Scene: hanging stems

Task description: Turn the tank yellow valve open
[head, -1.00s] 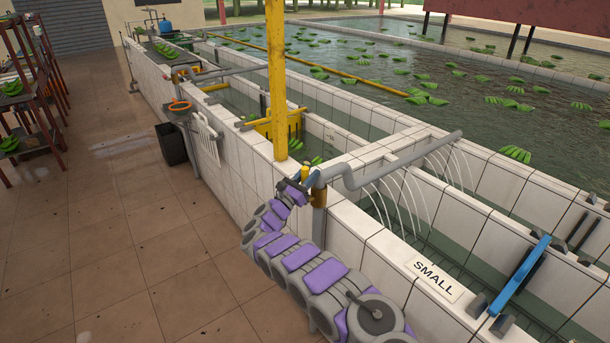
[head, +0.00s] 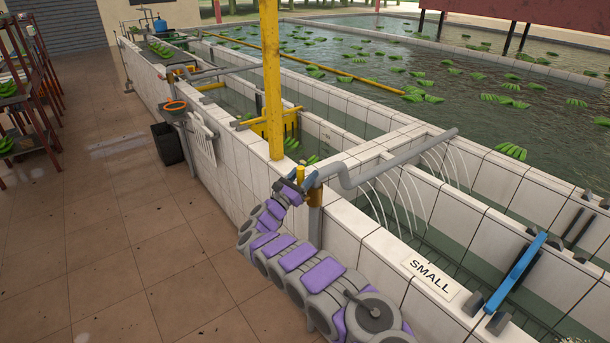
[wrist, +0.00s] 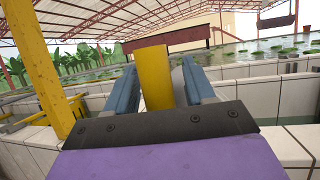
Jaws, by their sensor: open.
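The yellow valve handle (head: 300,174) stands upright on the grey pipe at the tank wall, just right of the yellow post. In the wrist view the yellow handle (wrist: 154,77) rises between the two blue fingers of my gripper (wrist: 160,88). The fingers are apart, with a visible gap to the right of the handle. In the head view my gripper (head: 297,184) is at the valve, and its fingers partly hide the valve's base. Whether either finger touches the handle cannot be told.
The yellow post (head: 272,80) rises close behind the valve. The grey pipe (head: 400,160) runs right over the tiled tank, with water jets falling from it. A "SMALL" sign (head: 434,278) and a blue bar (head: 517,272) are at the right. The tiled floor (head: 130,250) at left is clear.

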